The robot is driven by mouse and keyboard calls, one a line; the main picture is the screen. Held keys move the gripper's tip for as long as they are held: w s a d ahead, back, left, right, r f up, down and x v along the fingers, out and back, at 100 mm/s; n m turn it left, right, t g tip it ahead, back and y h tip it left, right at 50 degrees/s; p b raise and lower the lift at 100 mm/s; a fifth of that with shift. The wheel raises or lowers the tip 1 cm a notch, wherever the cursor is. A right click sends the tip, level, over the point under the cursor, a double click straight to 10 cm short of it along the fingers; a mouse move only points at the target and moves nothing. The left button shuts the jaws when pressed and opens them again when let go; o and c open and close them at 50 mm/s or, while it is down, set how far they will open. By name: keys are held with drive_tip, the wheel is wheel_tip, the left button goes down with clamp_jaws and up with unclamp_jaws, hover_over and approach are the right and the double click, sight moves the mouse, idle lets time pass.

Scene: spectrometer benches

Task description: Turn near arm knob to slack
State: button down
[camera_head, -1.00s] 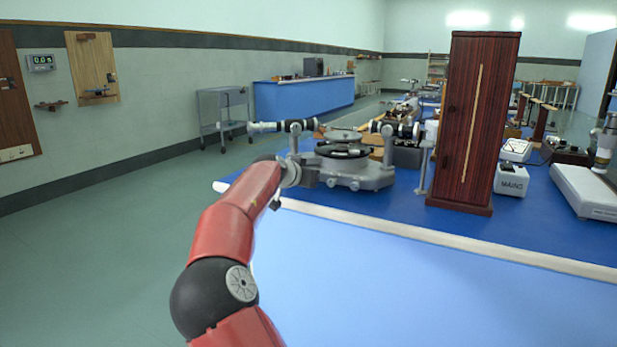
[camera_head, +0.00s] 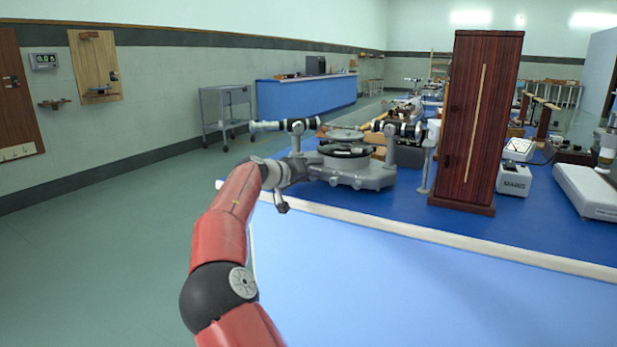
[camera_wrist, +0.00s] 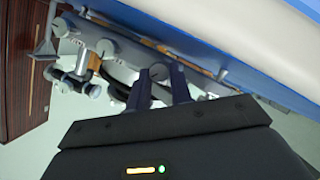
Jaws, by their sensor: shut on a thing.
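The grey spectrometer (camera_head: 355,178) stands on the blue bench top, with a round black table at its centre and a telescope arm (camera_head: 285,125) reaching left. My gripper (camera_wrist: 160,82) is at the near left side of the spectrometer. In the wrist view its two dark fingers are shut on a small grey round knob (camera_wrist: 158,71) between their tips. Which arm this knob belongs to is hard to tell. A second round grey knob (camera_wrist: 105,48) shows further left, apart from the fingers. In the head view my wrist hides the fingertips and the held knob.
A tall dark wooden cabinet (camera_head: 475,120) stands right of the spectrometer. A white box (camera_head: 514,180) and other apparatus stand beyond it. The bench's pale front edge (camera_head: 430,238) runs below. The floor at left is clear, with a grey trolley (camera_head: 226,108) further back.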

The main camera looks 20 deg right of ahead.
idle(0.5)
drive_tip(key=c, duration=1.3)
unclamp_jaws()
drive_tip(key=shift+o, duration=0.2)
drive_tip(key=shift+a, duration=0.15)
drive_tip(key=b+v, duration=0.1)
drive_tip(key=v, duration=0.6)
drive_tip(key=shift+a, duration=0.25)
drive_tip(key=shift+s, duration=0.1)
